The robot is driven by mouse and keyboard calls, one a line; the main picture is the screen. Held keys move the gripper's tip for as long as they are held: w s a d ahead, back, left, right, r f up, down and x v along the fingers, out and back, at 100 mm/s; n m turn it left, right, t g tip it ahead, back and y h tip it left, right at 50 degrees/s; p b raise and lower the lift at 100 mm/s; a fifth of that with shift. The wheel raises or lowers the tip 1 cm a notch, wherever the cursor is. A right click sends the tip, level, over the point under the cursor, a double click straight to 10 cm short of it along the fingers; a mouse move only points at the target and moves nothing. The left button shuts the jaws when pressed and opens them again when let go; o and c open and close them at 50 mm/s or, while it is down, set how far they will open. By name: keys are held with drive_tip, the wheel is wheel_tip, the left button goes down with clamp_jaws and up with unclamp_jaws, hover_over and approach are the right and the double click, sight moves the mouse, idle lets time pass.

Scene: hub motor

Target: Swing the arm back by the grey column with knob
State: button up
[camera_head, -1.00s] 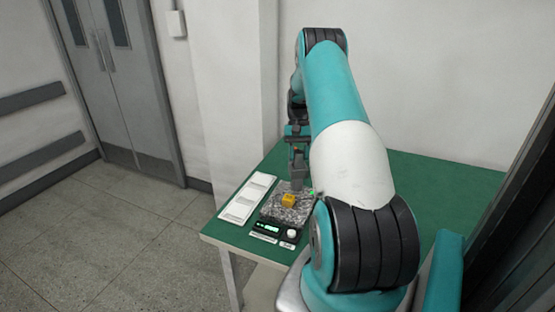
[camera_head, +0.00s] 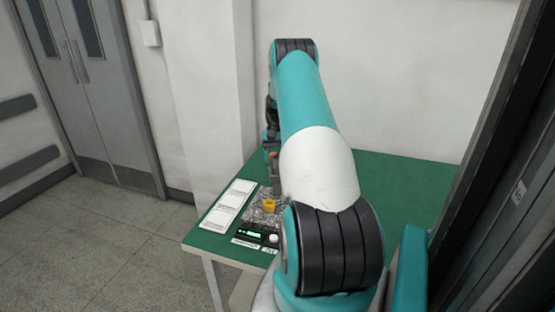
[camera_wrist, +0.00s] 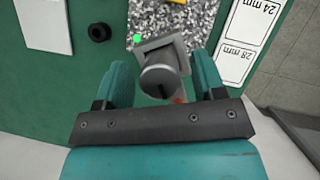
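The grey column with knob (camera_wrist: 158,78) shows from above in the wrist view, its round slotted knob between my two teal fingers. In the head view the grey column (camera_head: 276,180) stands over a speckled granite plate (camera_head: 258,217), partly hidden by my arm. My gripper (camera_wrist: 163,75) is open around the knob, with a visible gap on each side. In the head view my gripper is mostly hidden behind my arm. A yellow block (camera_head: 269,204) sits on the plate. A bright green dot (camera_wrist: 137,38) shows beside the column in the wrist view.
A box with a lit green display and white dial (camera_head: 258,234) stands in front of the plate. A white card with labelled fields (camera_head: 228,204) lies left of it on the green table (camera_head: 400,180). A black ring (camera_wrist: 99,32) and pale plate (camera_wrist: 44,25) lie nearby.

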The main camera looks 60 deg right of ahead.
drive_tip(key=shift+w+d+r, duration=0.15)
drive_tip(key=shift+d+r, duration=0.05)
drive_tip(key=shift+r, duration=0.15)
drive_tip(key=b+v, duration=0.1)
drive_tip(key=v, duration=0.4)
drive_tip(key=shift+d+r, duration=0.1)
drive_tip(key=shift+r, duration=0.05)
drive_tip(key=p+v, duration=1.1)
drive_tip(key=p, duration=0.9)
drive_tip(key=shift+w+p, duration=0.1)
drive_tip(key=shift+p, duration=0.2)
